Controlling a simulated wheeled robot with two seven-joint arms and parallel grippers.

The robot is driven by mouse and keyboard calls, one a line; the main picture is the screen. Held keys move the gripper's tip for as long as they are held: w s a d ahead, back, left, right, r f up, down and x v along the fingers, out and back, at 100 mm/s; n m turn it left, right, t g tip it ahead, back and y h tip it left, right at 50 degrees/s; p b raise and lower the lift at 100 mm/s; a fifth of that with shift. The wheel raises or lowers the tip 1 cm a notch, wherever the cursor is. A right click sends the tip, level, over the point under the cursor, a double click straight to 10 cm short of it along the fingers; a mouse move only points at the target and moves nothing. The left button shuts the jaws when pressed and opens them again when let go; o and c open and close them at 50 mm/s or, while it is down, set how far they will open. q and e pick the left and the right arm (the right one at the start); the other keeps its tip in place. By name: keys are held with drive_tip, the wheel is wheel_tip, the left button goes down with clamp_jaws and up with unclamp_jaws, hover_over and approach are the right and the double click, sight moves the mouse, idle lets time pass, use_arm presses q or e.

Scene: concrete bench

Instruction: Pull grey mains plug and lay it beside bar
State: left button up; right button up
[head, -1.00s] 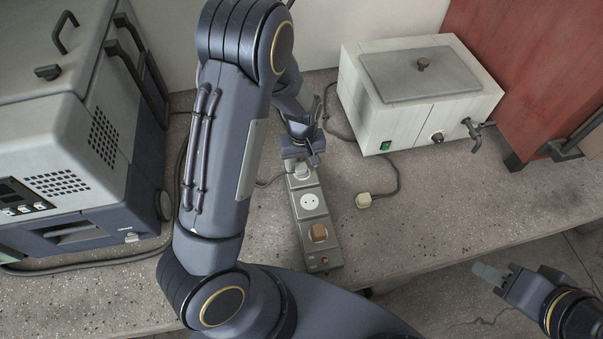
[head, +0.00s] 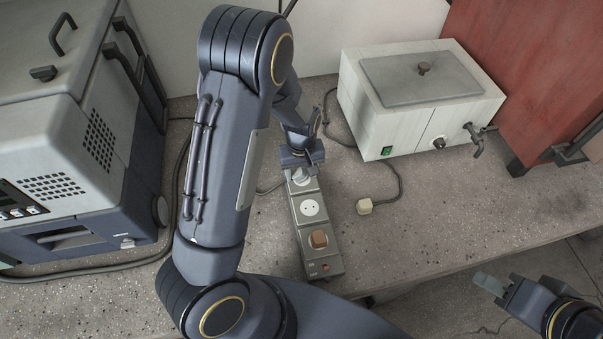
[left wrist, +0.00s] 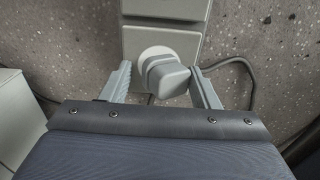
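The power bar (head: 328,257) lies on the bench, running away from me. The grey mains plug (head: 301,178) sits in its far socket; it also shows in the left wrist view (left wrist: 168,77). My left gripper (head: 302,170) is over that far end, partly hiding the plug. In the left wrist view its fingers (left wrist: 160,78) are open on either side of the plug, with a clear gap on the left and a narrower one on the right. My right gripper (head: 487,282) is away at the lower right; its finger gap cannot be made out.
A cream plug (head: 364,206) lies loose right of the bar, corded towards the white bath (head: 420,110). A large oven-like unit (head: 70,150) stands left. Bench right of the bar is mostly clear.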

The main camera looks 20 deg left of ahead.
sight(299, 171)
use_arm(q)
drive_tip(key=shift+s+a+f, duration=0.25)
drive_tip(key=shift+s+a, duration=0.25)
idle(0.4)
drive_tip(key=shift+w+d+r, duration=0.1)
drive_tip(key=shift+w, duration=0.1)
drive_tip(key=c, duration=1.1)
drive_tip(key=shift+o, duration=0.2)
drive_tip(key=shift+w+d+r+p, duration=0.1)
drive_tip(key=shift+w+r+p, duration=0.05)
drive_tip(key=shift+r+p, duration=2.3)
drive_tip(key=shift+r, duration=0.65)
